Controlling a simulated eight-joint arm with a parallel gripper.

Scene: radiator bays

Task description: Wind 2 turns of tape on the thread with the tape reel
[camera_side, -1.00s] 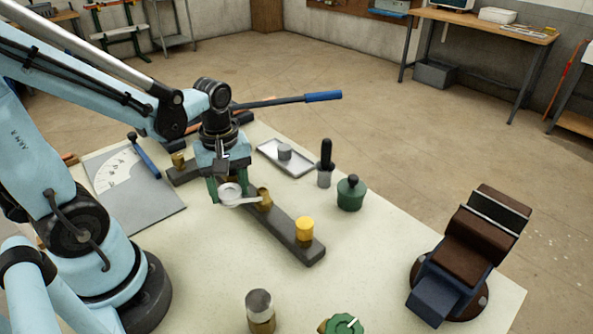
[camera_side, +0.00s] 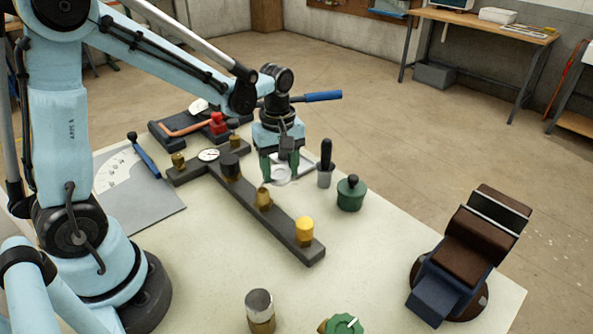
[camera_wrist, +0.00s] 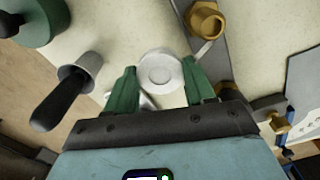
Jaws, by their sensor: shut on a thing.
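The white tape reel (camera_side: 281,176) is between the green fingers of my gripper (camera_side: 280,168), which is shut on it. In the wrist view the reel (camera_wrist: 160,70) shows as a round white disc between the two fingertips (camera_wrist: 160,78). The brass threaded fitting (camera_side: 263,199) stands upright on the dark bar (camera_side: 283,229). My gripper is behind and slightly right of it, apart from it. The fitting also shows in the wrist view (camera_wrist: 206,20), with a short pale strip reaching from the reel side toward it. Wraps on the thread are too small to tell.
A yellow-capped fitting (camera_side: 304,230) and a dark-capped one (camera_side: 229,165) stand on the bar. A black-handled tool in a grey cup (camera_side: 325,172) and a green pot (camera_side: 351,195) are close right of my gripper. A vise (camera_side: 462,262) stands at right.

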